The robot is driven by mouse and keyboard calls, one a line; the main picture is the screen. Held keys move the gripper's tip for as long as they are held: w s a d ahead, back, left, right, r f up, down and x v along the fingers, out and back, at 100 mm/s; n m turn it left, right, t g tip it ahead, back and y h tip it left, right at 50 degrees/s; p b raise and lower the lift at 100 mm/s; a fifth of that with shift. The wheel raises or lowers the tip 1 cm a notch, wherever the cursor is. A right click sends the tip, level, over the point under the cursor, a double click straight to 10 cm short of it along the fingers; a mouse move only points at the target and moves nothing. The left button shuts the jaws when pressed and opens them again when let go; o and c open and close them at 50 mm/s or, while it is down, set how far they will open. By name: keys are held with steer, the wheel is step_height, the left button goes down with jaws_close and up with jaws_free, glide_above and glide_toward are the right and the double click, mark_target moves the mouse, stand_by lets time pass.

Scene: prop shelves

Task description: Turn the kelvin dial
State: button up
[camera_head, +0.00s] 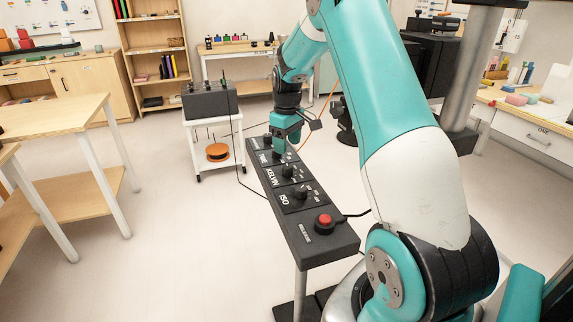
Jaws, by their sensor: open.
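A long dark control panel (318,250) on a stand runs away from me and carries a row of labelled dials. The kelvin dial (288,170) is a black knob with white marks, beside the label KELVIN (272,177). It is in plain view and nothing touches it. My gripper (281,150) reaches down from above, at the dial just beyond the kelvin dial. It is open, and its fingers partly hide that farther dial. I cannot tell whether they touch it.
The ISO dial (300,192) sits on the near side of the kelvin dial, and a red button (324,221) is at the panel's near end. A white cart (213,130) with a dark box (210,101) stands behind left. Cables hang beside the panel. A wooden table (60,115) is at left.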

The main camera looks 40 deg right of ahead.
mark_target(287, 166)
step_height(287, 166, down, 8)
steer(key=shift+r, duration=0.15)
steer(key=c, duration=0.9)
steer(key=shift+a, duration=0.15)
